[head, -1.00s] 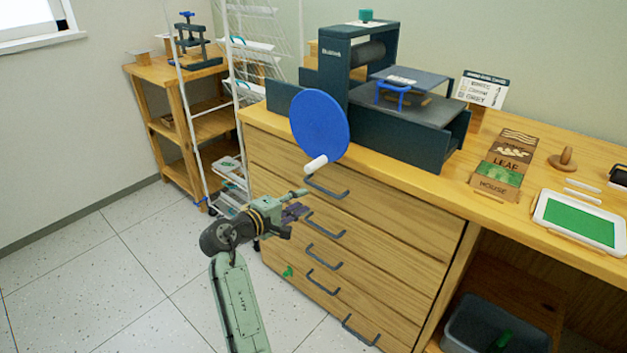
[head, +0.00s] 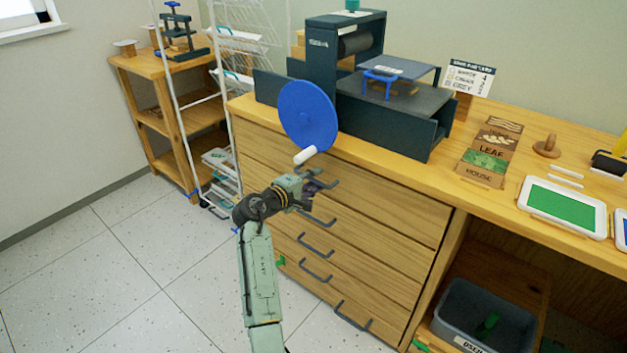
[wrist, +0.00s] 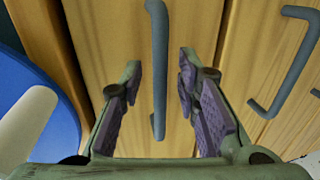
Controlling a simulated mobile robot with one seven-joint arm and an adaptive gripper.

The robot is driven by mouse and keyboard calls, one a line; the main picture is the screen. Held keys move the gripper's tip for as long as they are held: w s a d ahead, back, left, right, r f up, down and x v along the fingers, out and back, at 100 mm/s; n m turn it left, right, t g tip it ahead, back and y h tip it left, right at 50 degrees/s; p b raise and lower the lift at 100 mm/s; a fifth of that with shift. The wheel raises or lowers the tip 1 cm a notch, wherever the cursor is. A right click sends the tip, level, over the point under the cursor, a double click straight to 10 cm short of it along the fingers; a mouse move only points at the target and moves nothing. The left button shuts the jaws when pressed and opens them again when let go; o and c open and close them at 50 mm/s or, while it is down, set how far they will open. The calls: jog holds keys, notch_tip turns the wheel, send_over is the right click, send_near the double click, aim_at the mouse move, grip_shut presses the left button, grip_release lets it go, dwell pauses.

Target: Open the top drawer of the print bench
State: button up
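The print bench (head: 390,205) is a wooden bench with a stack of drawers, and its top drawer (head: 380,187) looks shut and flush. The top drawer's grey bar handle (head: 326,184) is partly hidden behind my gripper (head: 310,187) in the head view. In the wrist view my gripper (wrist: 160,82) is open, with purple-padded fingers on either side of the top handle (wrist: 158,45). The handle runs between the fingers, with visible gaps to both. The second drawer's handle (wrist: 292,65) shows to the right in the wrist view.
A press with a blue wheel (head: 305,112) and white crank knob (head: 305,155) stands on the bench, the knob hanging just above my gripper. A white wire rack (head: 222,165) and wooden shelf (head: 160,120) stand left. A grey bin (head: 480,318) sits lower right. Floor left is clear.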

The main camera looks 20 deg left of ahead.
jog(key=shift+c, duration=0.4)
grip_shut()
dwell(0.4)
